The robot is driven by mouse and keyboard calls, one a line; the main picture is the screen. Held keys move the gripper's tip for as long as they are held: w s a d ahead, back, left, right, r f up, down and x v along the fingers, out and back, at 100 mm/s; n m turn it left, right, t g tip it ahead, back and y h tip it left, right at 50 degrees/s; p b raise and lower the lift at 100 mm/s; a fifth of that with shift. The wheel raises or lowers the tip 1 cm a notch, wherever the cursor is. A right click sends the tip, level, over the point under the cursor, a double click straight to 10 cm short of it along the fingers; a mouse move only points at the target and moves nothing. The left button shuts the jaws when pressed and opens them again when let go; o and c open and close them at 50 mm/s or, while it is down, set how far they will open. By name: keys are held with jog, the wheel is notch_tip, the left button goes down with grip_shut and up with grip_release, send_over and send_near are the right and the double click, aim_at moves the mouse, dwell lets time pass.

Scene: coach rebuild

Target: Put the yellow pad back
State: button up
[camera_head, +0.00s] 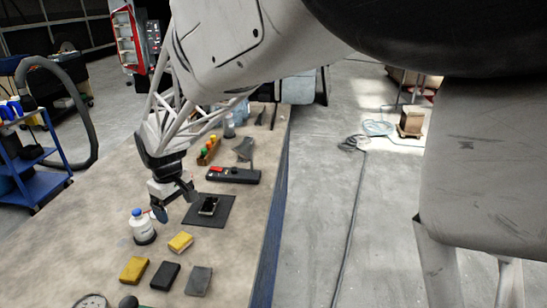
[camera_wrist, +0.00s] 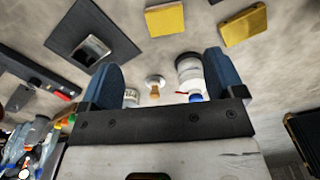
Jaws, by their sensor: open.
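One yellow pad (camera_head: 180,242) lies apart on the bench, right of the white bottle; it also shows at the top of the wrist view (camera_wrist: 164,18). A second yellow pad (camera_head: 134,270) lies at the left of a row with a black pad (camera_head: 165,276) and a grey pad (camera_head: 199,281); it shows upper right in the wrist view (camera_wrist: 243,25). My gripper (camera_head: 174,203) is open and empty, above the bench, behind the bottle and left of the dark mat. Its blue fingers (camera_wrist: 163,82) have no pad between them.
A white bottle with a blue cap (camera_head: 142,228) stands close to my gripper. A dark mat (camera_head: 222,215) bears a small metallic block (camera_head: 208,206). A black tool (camera_head: 233,175) and a rack with coloured tops (camera_head: 208,152) lie behind. The bench's right edge drops to the floor.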

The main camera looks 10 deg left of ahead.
jog(key=s+d+r+m, duration=0.1)
jog(key=d+r+m, duration=0.15)
jog(key=d, duration=0.75)
jog(key=s+d+r+m+t, duration=0.15)
jog(key=d+r, duration=0.25)
jog(key=d, duration=0.6)
jog(key=d+r+m, duration=0.2)
jog(key=d+r, duration=0.1)
jog(key=d, duration=0.7)
jog(key=s+d+f+m+t, duration=0.1)
jog(key=s+d+m, duration=0.6)
jog(key=s+d, duration=1)
jog(key=d, duration=0.4)
jog(key=shift+s+d+m, duration=0.2)
jog(key=shift+s+m, duration=0.05)
jog(key=shift+m, duration=0.05)
jog(key=shift+f, duration=0.1)
